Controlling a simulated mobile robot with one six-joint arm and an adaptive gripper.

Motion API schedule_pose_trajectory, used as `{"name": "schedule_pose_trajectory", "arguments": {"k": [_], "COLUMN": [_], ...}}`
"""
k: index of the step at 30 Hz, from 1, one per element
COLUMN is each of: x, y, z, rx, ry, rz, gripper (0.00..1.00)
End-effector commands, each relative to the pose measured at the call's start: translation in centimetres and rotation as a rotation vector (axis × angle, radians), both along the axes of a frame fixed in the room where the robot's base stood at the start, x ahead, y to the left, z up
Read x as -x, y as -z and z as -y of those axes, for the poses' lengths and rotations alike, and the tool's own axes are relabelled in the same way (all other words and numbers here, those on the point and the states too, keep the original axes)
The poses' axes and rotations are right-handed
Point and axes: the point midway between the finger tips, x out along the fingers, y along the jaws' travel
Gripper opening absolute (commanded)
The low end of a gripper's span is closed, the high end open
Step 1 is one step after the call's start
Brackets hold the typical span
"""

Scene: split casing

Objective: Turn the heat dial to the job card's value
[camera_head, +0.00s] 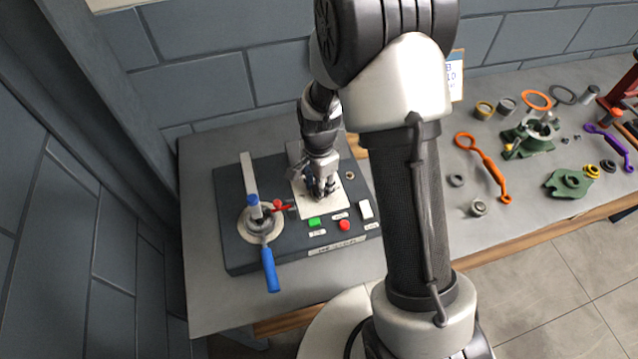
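The heater unit (238,185) is a dark box on the left of the bench. On its top is a pale panel (310,210), and my gripper (322,194) is down over this panel. The heat dial is not visible; it may be under my gripper. The finger opening is too small and dark to tell. The job card (456,75) stands behind my arm at the back, mostly hidden; only a strip of blue print shows and I cannot read its value.
On the box are a blue-handled lever (269,268), a red handle (283,206), a green button (314,222), a red button (344,225) and a white switch (366,209). Orange, green and purple parts crowd the bench to the right, including an orange wrench-like part (484,165).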

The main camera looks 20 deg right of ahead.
Motion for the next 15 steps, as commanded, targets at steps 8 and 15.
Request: {"name": "schedule_pose_trajectory", "arguments": {"k": [8,15], "x": [-0.06,-0.06], "y": [-0.03,-0.03], "z": [0.00,0.00], "rx": [0.000,-0.001], "ry": [0.045,0.048], "rz": [0.002,0.002], "gripper": [0.06,0.06]}}
